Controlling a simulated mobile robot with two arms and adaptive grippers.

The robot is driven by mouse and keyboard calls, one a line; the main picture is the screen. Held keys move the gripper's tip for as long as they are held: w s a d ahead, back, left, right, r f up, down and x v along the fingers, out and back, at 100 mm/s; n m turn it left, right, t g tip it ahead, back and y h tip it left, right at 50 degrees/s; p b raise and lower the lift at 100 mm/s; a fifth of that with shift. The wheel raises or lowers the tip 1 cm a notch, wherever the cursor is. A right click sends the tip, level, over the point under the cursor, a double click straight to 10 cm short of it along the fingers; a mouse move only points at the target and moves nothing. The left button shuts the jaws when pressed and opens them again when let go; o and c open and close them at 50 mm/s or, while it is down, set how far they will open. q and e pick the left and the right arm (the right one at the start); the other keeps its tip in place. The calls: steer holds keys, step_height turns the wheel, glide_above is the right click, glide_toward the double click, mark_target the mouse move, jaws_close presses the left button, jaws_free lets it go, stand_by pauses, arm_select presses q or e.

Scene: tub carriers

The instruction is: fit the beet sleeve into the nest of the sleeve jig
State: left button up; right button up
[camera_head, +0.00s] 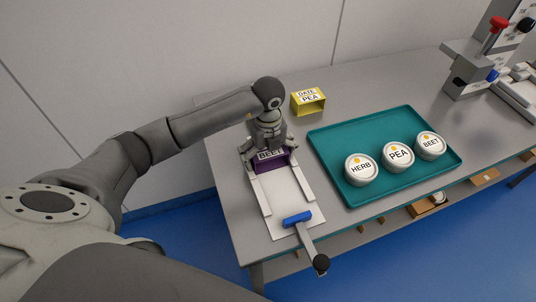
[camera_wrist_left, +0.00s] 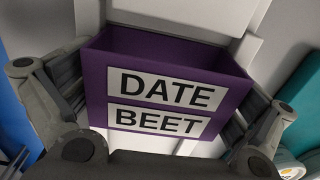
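The purple beet sleeve (camera_head: 272,164) is at the far end of the sleeve jig (camera_head: 286,190), between its two pale side rails. In the left wrist view the sleeve (camera_wrist_left: 235,87) shows its "DATE BEET" label and open top. My left gripper (camera_head: 268,146) comes down over the sleeve from above. Its fingers press on the sleeve's two sides in the left wrist view. I cannot tell whether the sleeve's underside rests in the nest, as the gripper and sleeve hide it. The jig's blue pusher (camera_head: 297,218) with a black-knobbed lever is at the near end. My right gripper is not in view.
A teal tray (camera_head: 335,143) right of the jig holds the herb tub (camera_head: 361,170), pea tub (camera_head: 398,156) and beet tub (camera_head: 431,146). A machine with a red knob (camera_head: 494,27) stands at the far right.

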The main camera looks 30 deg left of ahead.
arm_select(q)
steer(key=shift+s+d+r+p, duration=0.1)
steer(key=shift+r+p, duration=0.15)
steer(key=shift+p, duration=0.2)
steer(key=r+b, duration=0.2)
steer(key=r, duration=0.9)
steer(key=shift+w+r, duration=0.15)
steer(key=shift+w, duration=0.05)
steer(key=shift+r, duration=0.65)
